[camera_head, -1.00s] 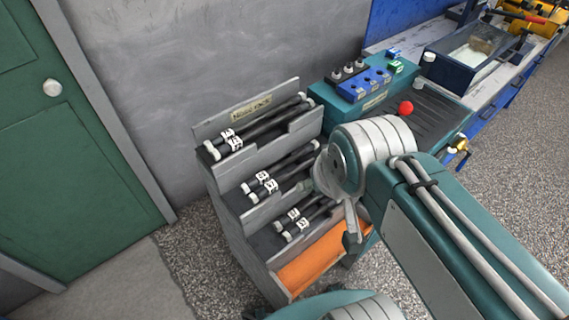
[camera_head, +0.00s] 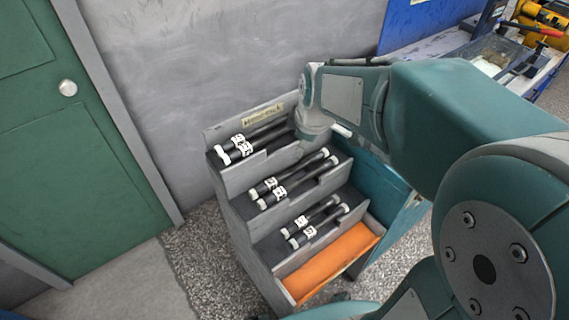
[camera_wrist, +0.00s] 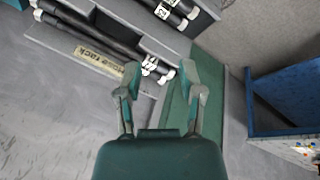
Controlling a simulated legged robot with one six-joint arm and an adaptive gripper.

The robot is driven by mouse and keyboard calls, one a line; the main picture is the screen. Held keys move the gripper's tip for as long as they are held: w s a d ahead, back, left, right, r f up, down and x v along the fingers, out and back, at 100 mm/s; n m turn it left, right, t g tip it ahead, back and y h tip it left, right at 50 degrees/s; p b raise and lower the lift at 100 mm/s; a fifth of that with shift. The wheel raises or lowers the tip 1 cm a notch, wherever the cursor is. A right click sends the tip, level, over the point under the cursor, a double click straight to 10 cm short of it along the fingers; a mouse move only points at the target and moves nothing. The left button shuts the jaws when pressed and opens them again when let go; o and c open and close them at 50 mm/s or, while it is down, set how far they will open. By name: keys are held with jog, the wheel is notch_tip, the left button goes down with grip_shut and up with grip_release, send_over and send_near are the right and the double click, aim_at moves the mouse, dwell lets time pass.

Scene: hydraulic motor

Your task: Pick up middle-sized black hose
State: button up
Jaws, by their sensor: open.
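The stepped grey hose rack (camera_head: 245,225) holds pairs of black hoses with white ends and labels on three tiers. The middle tier carries two medium-length hoses (camera_head: 305,179). Longer hoses (camera_head: 262,133) lie on the top tier and shorter ones (camera_head: 322,217) on the bottom tier. My gripper (camera_wrist: 160,78) is open and empty in the wrist view. Its fingertips appear near the labelled ends of the top-tier hoses (camera_wrist: 100,36); contact cannot be told. Labelled hoses on a lower tier (camera_wrist: 172,10) show at the top edge. The fingers are hidden or unclear in the head view.
An orange panel (camera_head: 335,262) fronts the rack's bottom. A teal cabinet (camera_head: 372,180) stands to the right of the rack, partly hidden by my arm. A grey wall is behind. A green door (camera_head: 75,150) is at left, with clear floor before it.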

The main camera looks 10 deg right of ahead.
jog(key=w+d+f+n+g, duration=0.1)
jog(key=w+f+n, duration=0.5)
jog(key=w+f, duration=0.25)
jog(key=n, duration=0.5)
send_near(291, 171)
jog(key=shift+g, duration=0.4)
jog(key=f, duration=0.3)
jog(key=w+f, duration=0.1)
jog(key=f, duration=0.2)
jog(key=w+f, duration=0.1)
jog(key=f, duration=0.3)
jog(key=shift+w+a, duration=0.2)
jog(key=shift+w, duration=0.05)
grip_shut()
